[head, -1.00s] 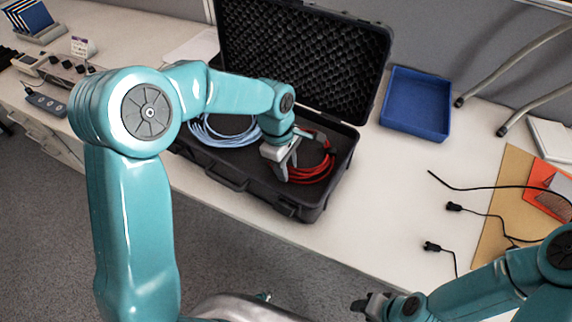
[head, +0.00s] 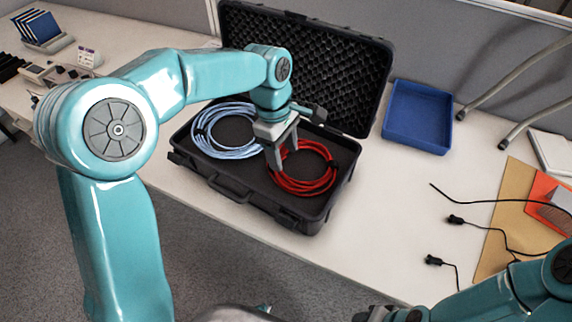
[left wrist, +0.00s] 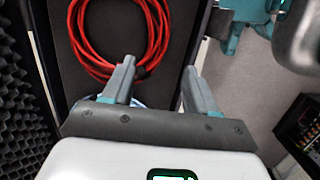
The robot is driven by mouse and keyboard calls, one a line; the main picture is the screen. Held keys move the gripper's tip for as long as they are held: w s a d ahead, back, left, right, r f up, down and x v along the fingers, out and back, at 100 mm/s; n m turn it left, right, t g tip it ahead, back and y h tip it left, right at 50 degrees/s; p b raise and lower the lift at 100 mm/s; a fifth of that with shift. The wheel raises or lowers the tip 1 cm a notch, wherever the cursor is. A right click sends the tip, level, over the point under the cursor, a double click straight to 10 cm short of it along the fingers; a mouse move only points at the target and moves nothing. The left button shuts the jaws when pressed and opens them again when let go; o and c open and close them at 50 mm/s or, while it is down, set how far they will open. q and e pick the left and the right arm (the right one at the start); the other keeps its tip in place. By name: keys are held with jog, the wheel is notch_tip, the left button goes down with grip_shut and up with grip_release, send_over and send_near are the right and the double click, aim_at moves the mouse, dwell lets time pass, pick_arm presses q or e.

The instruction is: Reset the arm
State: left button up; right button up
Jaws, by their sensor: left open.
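My left gripper (head: 279,158) is open and empty over the open black case (head: 229,186). In the left wrist view its two fingers (left wrist: 158,85) stand apart with nothing between them. A coiled red cable (head: 305,183) lies in the case just right of the fingers; it also shows in the left wrist view (left wrist: 150,48). A coiled light blue cable (head: 207,134) lies in the case to the left. My right gripper (head: 368,315) shows only in part at the bottom edge, and its fingers cannot be made out.
A blue tray (head: 418,117) stands right of the case. Black cables with plugs (head: 455,219) and an orange folder (head: 545,197) lie at the table's right. The case lid (head: 305,60) stands open behind.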

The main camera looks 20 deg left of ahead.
pick_arm(q)
notch_tip(320, 180, up, 2)
jog(key=shift+a+r, duration=0.15)
dwell(0.6)
